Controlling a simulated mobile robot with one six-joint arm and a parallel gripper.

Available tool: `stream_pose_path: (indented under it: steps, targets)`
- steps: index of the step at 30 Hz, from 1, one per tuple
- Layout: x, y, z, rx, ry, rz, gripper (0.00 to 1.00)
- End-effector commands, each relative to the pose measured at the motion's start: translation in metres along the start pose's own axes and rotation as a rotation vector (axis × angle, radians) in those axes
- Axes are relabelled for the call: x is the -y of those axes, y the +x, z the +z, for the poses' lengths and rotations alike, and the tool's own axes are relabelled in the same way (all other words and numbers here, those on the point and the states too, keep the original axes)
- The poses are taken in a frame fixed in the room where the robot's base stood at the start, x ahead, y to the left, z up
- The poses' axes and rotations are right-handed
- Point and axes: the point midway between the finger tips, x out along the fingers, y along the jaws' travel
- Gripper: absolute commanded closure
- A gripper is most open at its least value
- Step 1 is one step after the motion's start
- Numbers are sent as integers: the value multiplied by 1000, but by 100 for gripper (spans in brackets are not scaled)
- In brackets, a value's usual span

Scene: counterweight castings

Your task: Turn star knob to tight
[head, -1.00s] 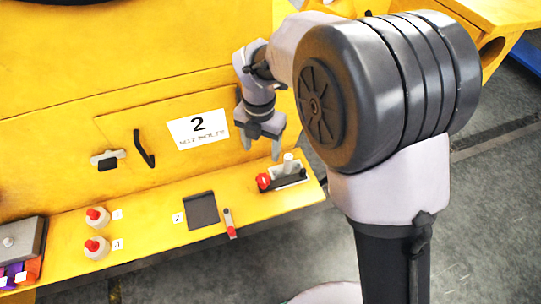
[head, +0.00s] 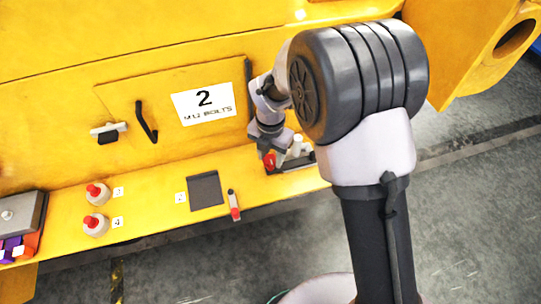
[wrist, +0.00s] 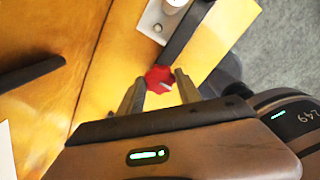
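The red star knob (wrist: 158,78) shows in the wrist view between and just beyond my two fingertips, with a pale mark on its face. It sits at the end of a dark bar of a small clamp fixture (wrist: 176,30). My gripper (wrist: 160,88) is open, with a finger on either side of the knob; I cannot tell whether either touches it. In the head view my gripper (head: 280,160) is down at the fixture. The knob (head: 269,160) is partly hidden there by the gripper.
A panel marked 2 (head: 170,115) with a black handle (head: 147,122) stands behind the yellow ledge. On the ledge are two red-topped pale bottles (head: 97,194), a dark square pad (head: 205,190), a red-and-grey tool (head: 233,205) and a grey box (head: 20,212). Grey floor lies beyond the ledge.

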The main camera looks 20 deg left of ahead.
Motion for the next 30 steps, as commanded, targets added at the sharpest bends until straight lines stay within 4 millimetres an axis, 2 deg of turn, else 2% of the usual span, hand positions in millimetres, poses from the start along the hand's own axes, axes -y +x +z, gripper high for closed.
stream_pose_path:
  steps: [1,5,6,17,30]
  targets:
    - [0,0,0,0,0,0,71]
    - [0,0,0,0,0,0,96]
    - [0,0,0,0,0,0,100]
    - [0,-1,0,-2,85,-1,99]
    - [0,-1,-1,-3,466,-2,100]
